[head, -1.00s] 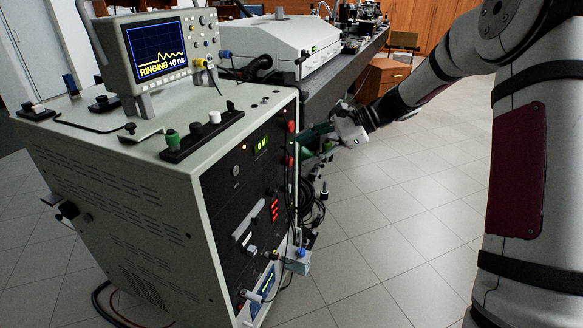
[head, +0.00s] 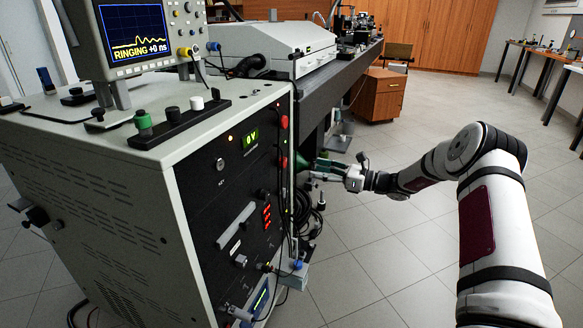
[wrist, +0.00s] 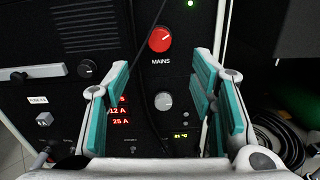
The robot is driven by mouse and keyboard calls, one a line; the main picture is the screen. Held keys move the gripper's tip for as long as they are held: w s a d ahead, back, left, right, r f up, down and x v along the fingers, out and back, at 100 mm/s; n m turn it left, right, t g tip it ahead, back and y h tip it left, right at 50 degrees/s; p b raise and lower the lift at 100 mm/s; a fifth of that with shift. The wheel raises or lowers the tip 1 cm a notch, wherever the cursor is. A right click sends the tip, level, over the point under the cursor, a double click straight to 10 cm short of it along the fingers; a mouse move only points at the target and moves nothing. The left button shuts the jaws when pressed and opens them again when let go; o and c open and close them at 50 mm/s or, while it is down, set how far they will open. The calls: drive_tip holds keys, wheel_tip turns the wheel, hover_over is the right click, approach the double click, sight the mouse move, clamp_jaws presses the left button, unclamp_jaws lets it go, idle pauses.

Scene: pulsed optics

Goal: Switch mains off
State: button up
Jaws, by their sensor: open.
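The red mains knob (wrist: 160,39) is on the black front panel in the wrist view, with the word MAINS under it and a light pointer mark slanting up to the right. My gripper (wrist: 161,85) is open, with its teal finger pads to the left and right of the knob's line and nothing between them. The knob appears ahead of the fingertips, apart from them. In the head view my gripper (head: 303,164) is at the right edge of the cabinet front (head: 215,160).
A grey knob (wrist: 163,101) sits below the mains knob, beside a red readout (wrist: 120,111). A dark cable (wrist: 145,60) hangs down the panel between my fingers. Loose black cables (wrist: 278,140) lie at the right. An oscilloscope (head: 137,40) stands on the cabinet; open floor lies right.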

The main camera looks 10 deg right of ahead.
sight(286, 163)
drive_tip(key=b+x, duration=0.1)
drive_tip(key=x, duration=0.9)
drive_tip(key=shift+b, duration=0.35)
drive_tip(key=c, duration=1.1)
drive_tip(key=shift+c, duration=0.2)
drive_tip(key=shift+n, duration=0.3)
drive_tip(key=n+b, duration=0.3)
drive_tip(key=n, duration=0.3)
drive_tip(key=shift+d+f, duration=0.1)
drive_tip(key=n+b, duration=0.3)
drive_tip(key=n, duration=0.2)
drive_tip(key=shift+n, duration=0.3)
